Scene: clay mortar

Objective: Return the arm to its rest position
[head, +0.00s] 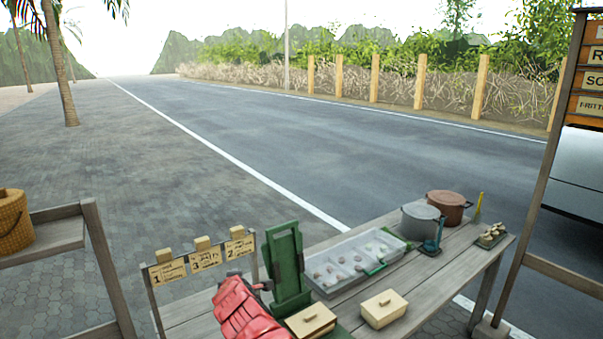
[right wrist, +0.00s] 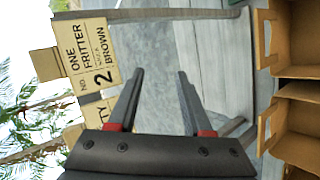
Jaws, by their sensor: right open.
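My right gripper (right wrist: 160,73) shows in the right wrist view. Its two dark fingers with red bases stand apart, and nothing is between them. A pale card (right wrist: 97,52) reading "ONE FRITTER WHEN BROWN" and "2" is beyond the fingers, to their left.
Cardboard boxes (right wrist: 300,120) are right in the wrist view.

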